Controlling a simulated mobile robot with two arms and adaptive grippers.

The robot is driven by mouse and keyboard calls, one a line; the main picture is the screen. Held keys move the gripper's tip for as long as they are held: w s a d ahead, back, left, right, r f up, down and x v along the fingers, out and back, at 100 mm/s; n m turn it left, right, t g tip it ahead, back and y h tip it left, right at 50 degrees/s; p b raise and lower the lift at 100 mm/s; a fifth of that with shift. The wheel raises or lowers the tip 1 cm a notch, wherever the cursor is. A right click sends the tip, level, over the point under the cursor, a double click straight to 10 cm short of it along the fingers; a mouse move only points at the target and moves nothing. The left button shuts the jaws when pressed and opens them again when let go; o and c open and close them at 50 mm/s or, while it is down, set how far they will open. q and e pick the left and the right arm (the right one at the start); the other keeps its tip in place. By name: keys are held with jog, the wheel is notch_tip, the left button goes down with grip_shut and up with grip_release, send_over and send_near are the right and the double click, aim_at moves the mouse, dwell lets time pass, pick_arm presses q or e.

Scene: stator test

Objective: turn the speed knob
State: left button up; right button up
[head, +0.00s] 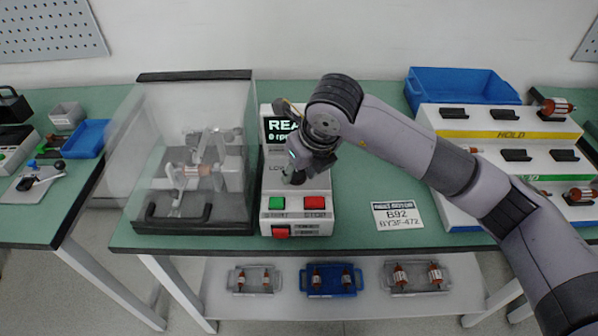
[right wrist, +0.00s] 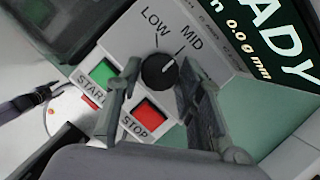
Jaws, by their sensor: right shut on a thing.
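The speed knob (right wrist: 159,71) is a round black dial on the sloped face of the white control box (head: 264,190). In the right wrist view LOW and MID are printed beside it, and its light mark appears to point towards MID. My right gripper (right wrist: 157,78) has one finger on each side of the knob and is shut on it. In the head view the gripper (head: 297,172) reaches down onto the box and hides most of the knob. My left gripper is not in view.
A green START button (right wrist: 103,73) and a red STOP button (right wrist: 153,115) sit close below the fingers. A clear-walled enclosure (head: 150,120) stands left of the box.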

dwell(0.4)
jog(key=o, duration=1.2)
jog(key=shift+c, duration=0.2)
jog(key=shift+r, duration=0.15)
jog(key=shift+s+d+r, duration=0.1)
jog(key=shift+r, duration=0.2)
jog(key=v, duration=1.1)
